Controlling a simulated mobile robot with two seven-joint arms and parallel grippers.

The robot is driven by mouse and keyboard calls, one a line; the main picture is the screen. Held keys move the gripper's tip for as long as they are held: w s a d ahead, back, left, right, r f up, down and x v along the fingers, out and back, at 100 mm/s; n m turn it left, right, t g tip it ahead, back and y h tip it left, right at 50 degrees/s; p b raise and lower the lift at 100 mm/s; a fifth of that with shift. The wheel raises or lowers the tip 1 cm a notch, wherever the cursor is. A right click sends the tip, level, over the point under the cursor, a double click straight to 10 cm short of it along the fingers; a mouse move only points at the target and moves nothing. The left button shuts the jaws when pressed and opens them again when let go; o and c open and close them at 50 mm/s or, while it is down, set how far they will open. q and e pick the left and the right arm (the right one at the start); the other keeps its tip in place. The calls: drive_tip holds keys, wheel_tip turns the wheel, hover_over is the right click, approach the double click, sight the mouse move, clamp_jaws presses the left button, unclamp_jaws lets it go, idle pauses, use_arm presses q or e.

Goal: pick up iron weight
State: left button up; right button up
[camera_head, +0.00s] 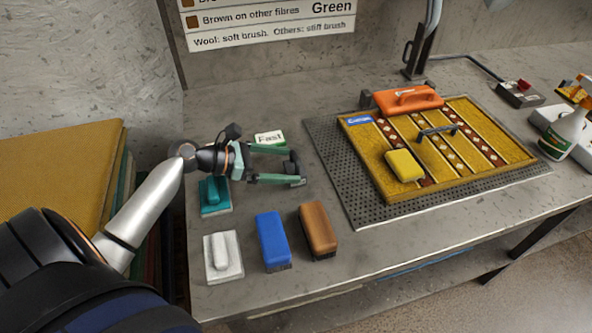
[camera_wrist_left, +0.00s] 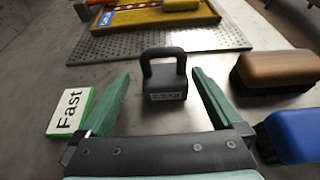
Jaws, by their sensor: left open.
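The iron weight (camera_wrist_left: 166,86) is a small dark grey block with a loop handle and a pale label on its front. In the left wrist view it stands upright on the grey table, between and just ahead of my green fingers. My left gripper (camera_wrist_left: 160,90) is open, with a gap on both sides of the weight. In the head view my left gripper (camera_head: 291,166) reaches in from the left, low over the table, and its fingers partly hide the weight (camera_head: 291,164). My right gripper is not in view.
A "Fast" block (camera_wrist_left: 70,111) lies left of the fingers. A brown brush (camera_head: 318,231), blue brush (camera_head: 272,242), white block (camera_head: 222,257) and teal block (camera_head: 214,195) lie nearby. A perforated mat (camera_head: 333,170) with a yellow rug sample (camera_head: 455,165) lies to the right.

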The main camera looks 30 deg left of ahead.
sight(304, 168)
use_arm(q)
drive_tip(key=shift+s+d+x, duration=0.1)
drive_tip(key=shift+s+x, duration=0.05)
drive_tip(key=shift+x, duration=1.4)
drive_tip(key=shift+s+d+x, duration=0.1)
drive_tip(key=shift+d+x, duration=0.05)
drive_tip(key=shift+x, duration=1.4)
drive_tip(key=shift+f, duration=0.1)
drive_tip(key=shift+c, duration=0.4)
clamp_jaws()
drive_tip(key=shift+a+r, duration=0.1)
drive_tip(key=shift+r, duration=0.1)
